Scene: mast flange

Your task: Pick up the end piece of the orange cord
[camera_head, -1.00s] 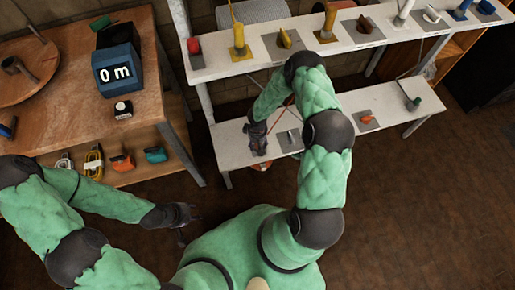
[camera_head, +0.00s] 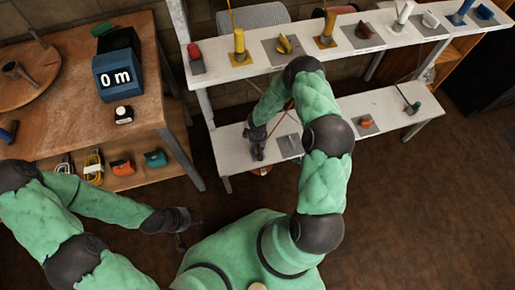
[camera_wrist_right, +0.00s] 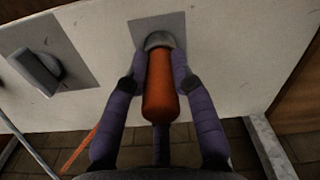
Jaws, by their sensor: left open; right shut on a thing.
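My right gripper (camera_head: 257,150) is at the left end of the lower white shelf. In the right wrist view its fingers (camera_wrist_right: 158,78) are closed around an orange cylindrical end piece (camera_wrist_right: 161,96). The end piece has a grey cap at its far end, which lies over a grey square plate (camera_wrist_right: 171,22) on the white surface. I cannot tell whether the cap touches the plate. An orange strip (camera_wrist_right: 82,150), perhaps the cord, runs below left of the fingers. My left gripper (camera_head: 180,224) is open and empty over the floor, left of my body.
The upper shelf (camera_head: 285,63) carries several coloured end pieces on plates. A wooden workbench (camera_head: 70,100) with a "0 m" display (camera_head: 118,76) stands left. Floor at right is clear.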

